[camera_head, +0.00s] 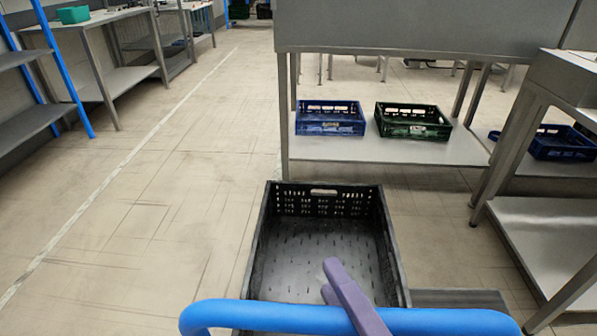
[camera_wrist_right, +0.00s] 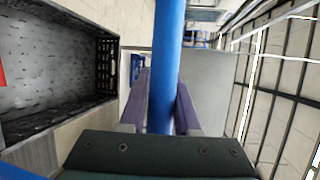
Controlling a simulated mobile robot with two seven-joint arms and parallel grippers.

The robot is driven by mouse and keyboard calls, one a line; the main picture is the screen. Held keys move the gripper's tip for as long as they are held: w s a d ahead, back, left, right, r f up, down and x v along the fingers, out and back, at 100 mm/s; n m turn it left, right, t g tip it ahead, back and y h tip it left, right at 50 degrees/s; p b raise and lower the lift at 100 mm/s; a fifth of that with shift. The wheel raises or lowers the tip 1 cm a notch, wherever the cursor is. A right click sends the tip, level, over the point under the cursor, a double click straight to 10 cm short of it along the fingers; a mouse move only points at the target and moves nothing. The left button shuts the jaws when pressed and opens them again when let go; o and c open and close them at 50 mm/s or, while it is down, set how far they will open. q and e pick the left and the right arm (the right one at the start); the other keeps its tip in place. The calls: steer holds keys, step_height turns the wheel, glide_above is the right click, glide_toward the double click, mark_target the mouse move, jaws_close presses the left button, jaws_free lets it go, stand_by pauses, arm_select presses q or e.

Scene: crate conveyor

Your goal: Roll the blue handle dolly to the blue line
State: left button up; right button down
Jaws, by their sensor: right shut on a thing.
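The dolly's blue handle (camera_head: 265,316) crosses the bottom of the head view as a rounded bar. In the right wrist view the handle (camera_wrist_right: 168,60) runs upright between the purple fingers. My right gripper (camera_head: 335,278) is shut on the handle; its fingers (camera_wrist_right: 162,100) lie on both sides of it. A black crate (camera_head: 388,225) stands just beyond the handle, empty as far as I see. The grey dolly deck (camera_head: 460,299) shows to the right of the crate. My left gripper is not in view. I see no blue line on the floor.
A steel table (camera_head: 390,150) stands ahead and right, with a blue crate (camera_head: 330,128) and a green crate (camera_head: 412,131) on its lower shelf. Another steel table (camera_head: 550,215) is close on the right. A pale floor line (camera_head: 120,165) runs along the open aisle at left.

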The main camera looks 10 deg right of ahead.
steer(key=shift+s+a, duration=0.2)
steer(key=shift+s, duration=0.4)
steer(key=c, duration=0.6)
jaws_free()
steer(key=v, duration=1)
steer(key=shift+p, duration=0.4)
